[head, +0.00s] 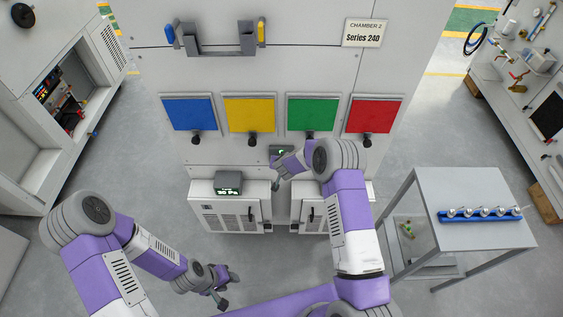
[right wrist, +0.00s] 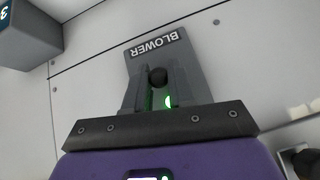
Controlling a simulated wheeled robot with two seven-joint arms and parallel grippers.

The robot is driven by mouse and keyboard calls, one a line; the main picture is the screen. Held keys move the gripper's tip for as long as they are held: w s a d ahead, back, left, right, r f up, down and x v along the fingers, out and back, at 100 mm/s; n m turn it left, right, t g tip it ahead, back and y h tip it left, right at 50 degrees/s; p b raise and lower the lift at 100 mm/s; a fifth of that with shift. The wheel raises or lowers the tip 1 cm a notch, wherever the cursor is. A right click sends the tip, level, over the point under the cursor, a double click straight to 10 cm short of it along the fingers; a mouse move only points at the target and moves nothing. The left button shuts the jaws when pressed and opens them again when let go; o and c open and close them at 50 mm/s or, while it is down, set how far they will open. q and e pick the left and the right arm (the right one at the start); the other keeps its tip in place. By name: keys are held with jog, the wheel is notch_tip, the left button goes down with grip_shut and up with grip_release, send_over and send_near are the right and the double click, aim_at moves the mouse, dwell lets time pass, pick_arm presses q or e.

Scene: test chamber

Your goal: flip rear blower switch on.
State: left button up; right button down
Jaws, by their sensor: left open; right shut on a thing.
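In the right wrist view a grey plate (right wrist: 170,50) lettered BLOWER is fixed to a pale wall, its lettering upside down. A dark round switch knob (right wrist: 157,76) stands out from it, with a green light beside it. My right gripper (right wrist: 157,92) is shut on the switch, one finger on each side of the knob. In the head view my right gripper (head: 282,170) is at the chamber front, below the green panel, and mostly hides the switch. My left gripper (head: 229,290) is open and empty, low over the floor, away from the chamber.
The chamber front carries blue, yellow, green (head: 313,112) and red square panels with dark knobs below. A white cabinet (head: 230,213) with a small display (head: 228,183) stands below left. A grey table (head: 475,180) with a blue rack (head: 480,215) is at right. Floor is clear around my left gripper.

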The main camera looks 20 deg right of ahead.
jog(key=c, duration=1.1)
grip_release()
